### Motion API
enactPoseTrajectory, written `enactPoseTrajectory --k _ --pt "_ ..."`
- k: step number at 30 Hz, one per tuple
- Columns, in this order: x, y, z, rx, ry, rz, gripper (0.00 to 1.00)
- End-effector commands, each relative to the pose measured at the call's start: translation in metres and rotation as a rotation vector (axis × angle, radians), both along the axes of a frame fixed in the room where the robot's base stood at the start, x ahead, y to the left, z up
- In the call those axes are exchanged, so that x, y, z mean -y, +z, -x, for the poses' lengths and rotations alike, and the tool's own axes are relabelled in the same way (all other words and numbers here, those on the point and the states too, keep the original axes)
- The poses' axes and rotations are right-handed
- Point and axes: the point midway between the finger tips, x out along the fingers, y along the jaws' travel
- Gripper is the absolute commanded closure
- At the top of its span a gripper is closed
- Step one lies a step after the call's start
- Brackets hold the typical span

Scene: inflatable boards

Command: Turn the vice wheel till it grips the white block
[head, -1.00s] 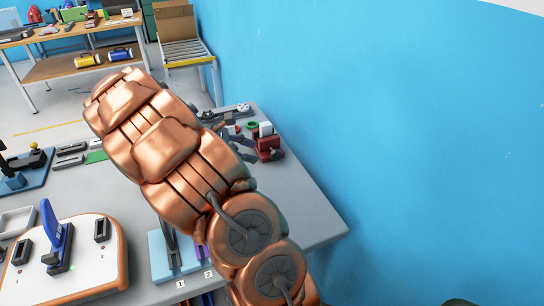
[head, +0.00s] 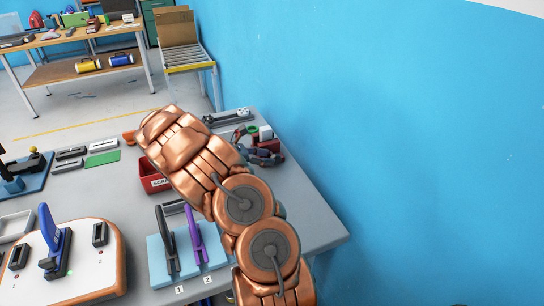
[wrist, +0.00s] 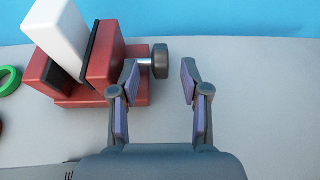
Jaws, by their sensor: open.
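The red vice (wrist: 107,65) stands at the upper left of the wrist view, with dark pads on its jaws. The white block (wrist: 58,28) sits tilted in the picture between the jaws; I cannot tell whether both pads touch it. The dark vice wheel (wrist: 160,61) sticks out on a short shaft at the vice's right. My gripper (wrist: 159,76) is open, with one finger on each side of the wheel and a gap to the right finger. In the head view, the white block (head: 266,132) and vice (head: 267,145) show partly behind my gripper (head: 268,157).
A green ring (wrist: 9,80) lies left of the vice. In the head view, a red bin (head: 153,178) and a blue base with dark and purple levers (head: 190,262) stand near my arm. The blue wall (head: 400,130) rises beyond the table's right edge.

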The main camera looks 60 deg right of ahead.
Motion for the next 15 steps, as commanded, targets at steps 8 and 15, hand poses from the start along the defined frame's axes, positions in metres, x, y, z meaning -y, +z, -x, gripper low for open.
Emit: enactPoseTrajectory --k 8,15 --pt "0.02 -0.009 0.015 -0.001 -0.003 0.001 0.54" --pt "0.022 -0.011 0.016 0.0 -0.001 0.0 0.54"
